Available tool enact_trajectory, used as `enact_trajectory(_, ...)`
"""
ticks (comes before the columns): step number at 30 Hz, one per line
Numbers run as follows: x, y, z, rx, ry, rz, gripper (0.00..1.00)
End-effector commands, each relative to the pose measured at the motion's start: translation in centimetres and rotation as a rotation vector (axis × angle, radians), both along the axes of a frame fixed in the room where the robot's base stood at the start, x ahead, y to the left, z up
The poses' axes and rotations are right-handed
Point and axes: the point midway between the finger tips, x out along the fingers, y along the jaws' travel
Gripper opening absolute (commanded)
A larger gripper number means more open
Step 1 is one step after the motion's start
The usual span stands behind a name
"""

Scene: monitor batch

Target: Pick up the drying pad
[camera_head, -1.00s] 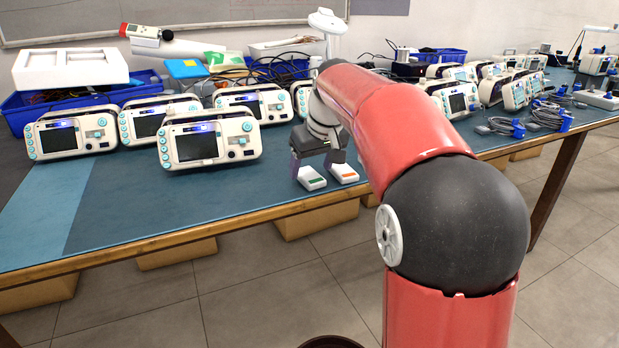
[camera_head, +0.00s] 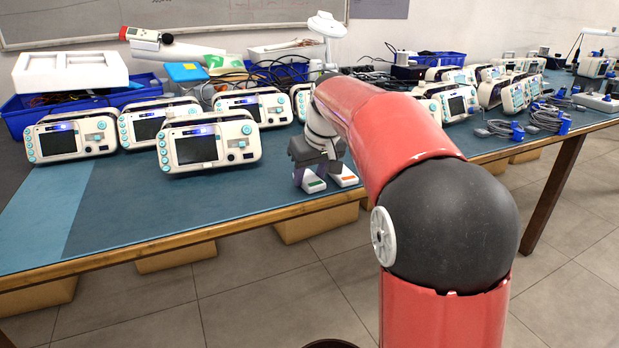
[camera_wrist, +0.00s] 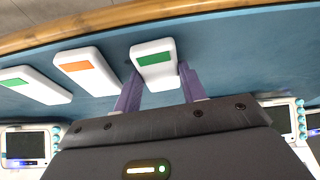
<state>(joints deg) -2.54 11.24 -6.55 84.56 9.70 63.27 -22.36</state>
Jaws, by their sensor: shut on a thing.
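The drying pad appears to be a small white block with a green patch on top (camera_wrist: 155,57), near the table's front edge. It also shows in the head view (camera_head: 313,186). My gripper (camera_wrist: 158,72) has its purple fingers on both sides of this block and is shut on it. In the head view my gripper (camera_head: 312,177) is low over the table, pointing down. The block seems to rest on the table or just above it; I cannot tell which. Beside it lie a similar white block with an orange patch (camera_wrist: 86,74) and another with a green patch (camera_wrist: 33,85).
Several white monitors (camera_head: 207,141) stand on the blue-topped table (camera_head: 170,200) to the left, more at the right. Blue cable bundles (camera_head: 548,118) lie at the right. Blue bins (camera_head: 24,118) and a white foam block (camera_head: 70,72) are behind. The front-left tabletop is clear.

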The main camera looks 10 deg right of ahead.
Motion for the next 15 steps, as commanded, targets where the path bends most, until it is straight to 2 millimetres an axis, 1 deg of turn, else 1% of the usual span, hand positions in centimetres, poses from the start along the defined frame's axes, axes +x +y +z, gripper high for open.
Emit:
enact_trajectory(5, 0.0, 0.0, 0.8, 0.0, -0.002, 0.0, 0.19)
enact_trajectory(8, 0.1, 0.0, 2.0, 0.0, -0.002, 0.0, 0.19)
enact_trajectory(11, 0.1, 0.0, 4.1, 0.0, -0.005, -0.001, 0.19)
enact_trajectory(14, 0.1, 0.0, 7.2, -0.001, -0.007, -0.001, 0.19)
enact_trajectory(15, 0.2, 0.0, 8.6, -0.001, -0.007, 0.0, 0.19)
